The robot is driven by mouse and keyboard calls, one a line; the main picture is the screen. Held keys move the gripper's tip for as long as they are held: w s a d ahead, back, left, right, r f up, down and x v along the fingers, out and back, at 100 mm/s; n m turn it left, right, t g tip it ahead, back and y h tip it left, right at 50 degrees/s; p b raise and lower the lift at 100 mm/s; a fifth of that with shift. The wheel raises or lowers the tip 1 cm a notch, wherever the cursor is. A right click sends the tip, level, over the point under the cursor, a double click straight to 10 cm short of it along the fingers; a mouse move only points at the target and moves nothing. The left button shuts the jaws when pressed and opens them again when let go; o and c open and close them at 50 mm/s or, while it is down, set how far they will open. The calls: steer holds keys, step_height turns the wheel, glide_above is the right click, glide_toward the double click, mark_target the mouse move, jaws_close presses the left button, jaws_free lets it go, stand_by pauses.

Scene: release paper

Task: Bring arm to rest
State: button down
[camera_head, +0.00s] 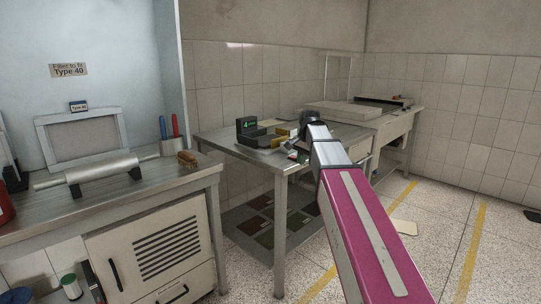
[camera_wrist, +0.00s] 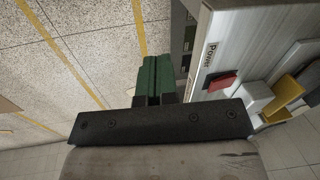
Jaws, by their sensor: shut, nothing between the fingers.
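My gripper shows in the wrist view as two green fingers (camera_wrist: 157,70) pressed together beyond a dark bar, with nothing between them. In the head view my magenta arm stretches from the lower right up to the middle table (camera_head: 278,164). The gripper end there is small and partly hidden by my own wrist. In the wrist view the fingers point over the speckled floor, beside the table's edge with its "Power" label (camera_wrist: 211,57). They look apart from the table.
The middle table carries a black device with a green display (camera_head: 247,126) and yellow items. In the wrist view a red piece (camera_wrist: 220,81), a white block (camera_wrist: 257,97) and a yellow part (camera_wrist: 285,92) lie near the edge. A steel bench (camera_head: 130,190) stands left. The floor right is mostly clear.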

steer(key=s+d+f+n, duration=0.2)
steer(key=s+f, duration=0.5)
steer(key=f, duration=0.4)
steer(key=s+d+f+n+g+h, duration=0.1)
steer(key=s+d+f+n, duration=0.1)
steer(key=s+f, duration=0.6)
steer(key=s+d+f+n, duration=0.2)
steer(key=s+f, duration=0.6)
steer(key=f, duration=0.7)
steer(key=shift+s+f+n+g+h, duration=0.2)
steer(key=shift+n+g+h, duration=0.1)
steer(key=shift+n, duration=0.4)
steer(key=shift+d, duration=0.1)
steer(key=shift+d, duration=0.2)
